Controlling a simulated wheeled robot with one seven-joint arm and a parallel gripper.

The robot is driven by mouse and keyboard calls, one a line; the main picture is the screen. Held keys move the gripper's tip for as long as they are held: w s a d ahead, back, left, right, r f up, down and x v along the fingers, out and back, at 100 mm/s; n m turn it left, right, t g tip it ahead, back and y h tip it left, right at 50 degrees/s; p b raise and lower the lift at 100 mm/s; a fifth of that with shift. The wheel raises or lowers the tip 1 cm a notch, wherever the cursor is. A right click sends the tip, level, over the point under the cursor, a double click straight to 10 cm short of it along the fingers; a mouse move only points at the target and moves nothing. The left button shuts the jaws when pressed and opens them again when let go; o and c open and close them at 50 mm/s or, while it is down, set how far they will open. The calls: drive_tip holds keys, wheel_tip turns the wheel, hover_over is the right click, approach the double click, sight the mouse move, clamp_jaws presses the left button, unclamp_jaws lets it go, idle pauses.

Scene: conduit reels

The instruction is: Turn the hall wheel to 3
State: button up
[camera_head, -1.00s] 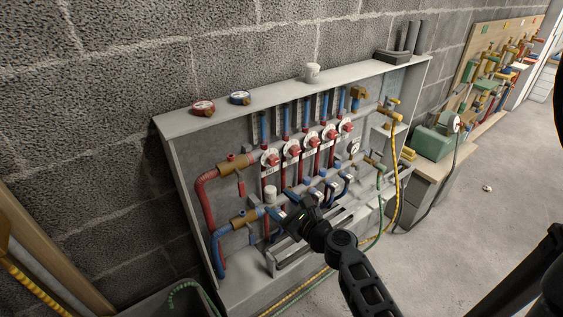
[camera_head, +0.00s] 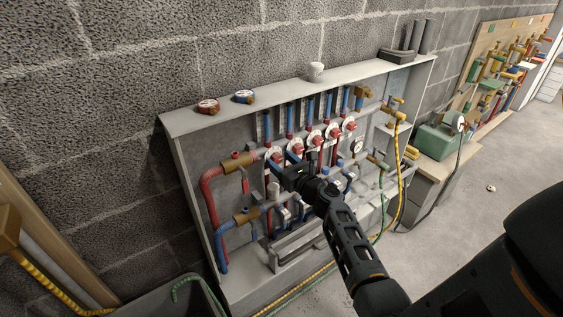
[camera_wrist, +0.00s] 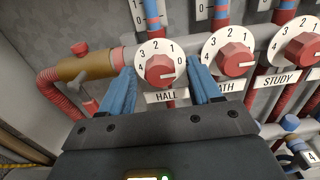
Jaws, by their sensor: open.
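The hall wheel (camera_wrist: 159,69) is a red knob on a white dial marked 0 to 4, above a HALL label (camera_wrist: 166,96). Its pale mark seems to point right, nearer the 0 than the 3. In the head view it is the leftmost red wheel (camera_head: 275,155) of the row. My gripper (camera_wrist: 161,66) is open, with one blue finger to the left of the hall wheel and the other to its right, between it and the bath wheel (camera_wrist: 234,60). I cannot tell whether the fingertips reach around the knob; no contact shows.
The study wheel (camera_wrist: 303,48) is further right. A brass fitting (camera_wrist: 86,66) on a red pipe is to the left. Blue-capped valves (camera_wrist: 289,123) sit below right. Open floor lies to the right.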

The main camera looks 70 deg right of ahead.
drive_tip(key=c, duration=1)
drive_tip(key=shift+c, duration=0.2)
